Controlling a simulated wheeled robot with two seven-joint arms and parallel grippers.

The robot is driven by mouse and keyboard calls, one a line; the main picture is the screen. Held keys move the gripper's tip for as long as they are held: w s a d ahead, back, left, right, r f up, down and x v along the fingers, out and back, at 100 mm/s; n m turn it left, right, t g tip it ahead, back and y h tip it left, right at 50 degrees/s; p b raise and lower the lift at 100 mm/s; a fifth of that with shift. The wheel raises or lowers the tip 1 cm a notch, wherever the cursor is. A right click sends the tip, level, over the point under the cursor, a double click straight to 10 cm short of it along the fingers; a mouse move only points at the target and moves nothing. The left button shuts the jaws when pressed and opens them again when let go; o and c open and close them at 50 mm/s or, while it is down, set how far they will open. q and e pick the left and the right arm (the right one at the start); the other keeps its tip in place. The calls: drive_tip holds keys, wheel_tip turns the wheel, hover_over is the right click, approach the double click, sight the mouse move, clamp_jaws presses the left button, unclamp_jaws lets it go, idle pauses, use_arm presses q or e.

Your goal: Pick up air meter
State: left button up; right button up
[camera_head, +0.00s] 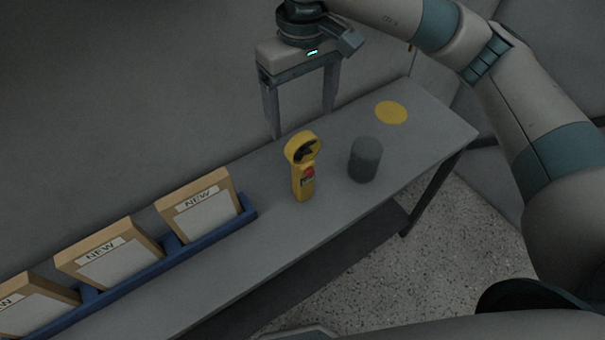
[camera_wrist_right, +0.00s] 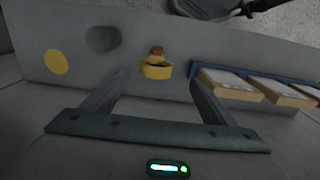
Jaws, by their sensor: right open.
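The yellow air meter (camera_head: 303,178) stands upright on the grey table, with a ring-shaped head and a red patch on its body. In the right wrist view the air meter (camera_wrist_right: 156,70) shows from above, beyond and between the two fingers. My right gripper (camera_head: 304,122) is open and empty, above and behind the air meter in the head view, apart from it. The right wrist view shows its fingers (camera_wrist_right: 152,84) spread wide. My left gripper is not in view.
A dark grey cylinder (camera_head: 365,159) stands just right of the air meter. A flat yellow disc (camera_head: 391,112) lies near the table's right end. Boxes marked NEW (camera_head: 200,205) sit in a blue rack (camera_head: 250,213) on the left. The table (camera_head: 437,127) is bare around the disc.

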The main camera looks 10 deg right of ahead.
drive_tip(key=shift+w+f, duration=0.15)
drive_tip(key=shift+f, duration=0.1)
drive_tip(key=shift+w+f, duration=0.1)
drive_tip(key=shift+f, duration=0.2)
drive_tip(key=p, duration=0.3)
hover_over(302, 162)
drive_tip(key=f, duration=0.4)
drive_tip(key=shift+w+d+f, duration=0.1)
drive_tip(key=shift+w+f, duration=0.15)
drive_tip(key=shift+f, duration=0.05)
wheel_tip(302, 162, down, 6)
drive_tip(key=shift+f+p, duration=0.1)
drive_tip(key=shift+p, duration=1)
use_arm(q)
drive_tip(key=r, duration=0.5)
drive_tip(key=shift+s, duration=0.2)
use_arm(e)
drive_tip(key=shift+w+f, duration=0.1)
drive_tip(key=shift+f, duration=0.2)
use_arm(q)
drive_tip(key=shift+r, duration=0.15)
